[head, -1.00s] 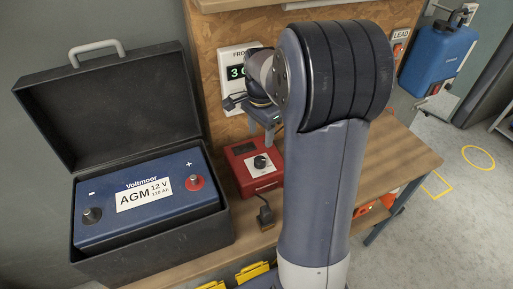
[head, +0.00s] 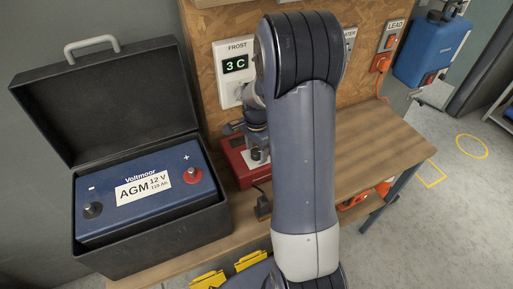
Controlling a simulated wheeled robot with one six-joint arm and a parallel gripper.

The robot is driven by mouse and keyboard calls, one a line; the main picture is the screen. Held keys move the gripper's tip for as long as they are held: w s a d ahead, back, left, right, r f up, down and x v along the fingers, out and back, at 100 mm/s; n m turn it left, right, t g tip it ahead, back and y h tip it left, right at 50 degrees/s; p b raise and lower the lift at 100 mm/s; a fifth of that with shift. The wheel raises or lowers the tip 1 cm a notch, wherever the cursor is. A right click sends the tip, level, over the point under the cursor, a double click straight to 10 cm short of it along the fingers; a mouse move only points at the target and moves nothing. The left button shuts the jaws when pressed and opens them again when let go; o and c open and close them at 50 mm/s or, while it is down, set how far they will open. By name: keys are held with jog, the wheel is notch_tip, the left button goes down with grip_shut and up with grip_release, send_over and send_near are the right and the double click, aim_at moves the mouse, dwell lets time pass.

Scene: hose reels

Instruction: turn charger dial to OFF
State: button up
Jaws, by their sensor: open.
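The red charger box (head: 236,171) sits on the wooden bench, right of the battery case. My gripper (head: 257,155) is open and lowered over the right part of the charger's face, where its dial is. The dial is mostly hidden behind my gripper and arm, so its pointer and setting cannot be read. I cannot tell whether the fingers touch the dial or only stand around it.
A blue AGM battery (head: 143,218) sits in an open black case (head: 190,240) on the left. A frost display (head: 236,65) reading 3 C hangs on the wooden panel. A black plug (head: 263,206) lies before the charger. The bench's right side (head: 385,140) is clear.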

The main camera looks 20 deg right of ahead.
jog(key=shift+c, duration=0.4)
jog(key=c, duration=0.9)
